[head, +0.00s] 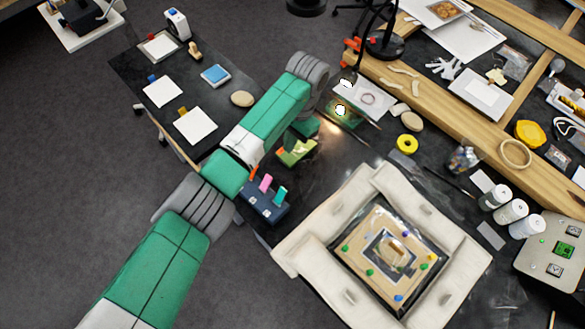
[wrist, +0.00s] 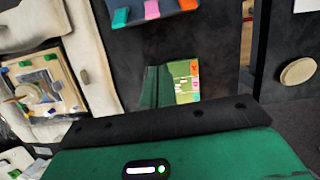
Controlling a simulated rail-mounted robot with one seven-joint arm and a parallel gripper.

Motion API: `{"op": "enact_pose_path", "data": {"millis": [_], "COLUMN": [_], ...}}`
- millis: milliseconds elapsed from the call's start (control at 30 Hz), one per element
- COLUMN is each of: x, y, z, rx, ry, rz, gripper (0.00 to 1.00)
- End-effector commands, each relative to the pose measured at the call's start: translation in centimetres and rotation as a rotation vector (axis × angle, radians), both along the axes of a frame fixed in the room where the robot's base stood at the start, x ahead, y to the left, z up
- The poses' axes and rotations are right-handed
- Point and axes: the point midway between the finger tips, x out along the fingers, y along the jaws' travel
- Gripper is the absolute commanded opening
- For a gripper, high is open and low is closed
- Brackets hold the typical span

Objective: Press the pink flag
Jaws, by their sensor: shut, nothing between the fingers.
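In the wrist view the pink flag (wrist: 152,9) shows at the top edge, with the block partly cut off. My gripper (wrist: 165,122) fills the bottom of the wrist view as a green body with a black bar; it is shut and empty. It is apart from the flags. In the head view my arm hides most of the hand, and the fingertips are not clear.
A green folded card (head: 297,151) with coloured marks stands just behind the block. A padded pale frame (head: 300,247) with a pinned panel lies to the right. A lamp (head: 384,45) stands at the back. A second dark table (head: 135,72) is at the left, across a gap.

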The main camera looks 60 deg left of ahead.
Motion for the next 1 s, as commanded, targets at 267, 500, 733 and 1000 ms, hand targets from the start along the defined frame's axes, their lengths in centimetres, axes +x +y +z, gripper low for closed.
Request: {"op": "enact_pose_path", "data": {"millis": [267,500,733,1000], "x": [0.1,-0.9,-2.2,-4.7], "y": [-0.1,-0.4,-0.9,-1.8], "z": [-0.1,-3.7,-8.6,-7.6], "rx": [0.001,0.001,0.001,0.003], "ry": [-0.002,-0.002,-0.002,-0.006], "rz": [-0.002,-0.001,-0.001,-0.001], "gripper": [0.0,0.0,0.0,0.0]}}
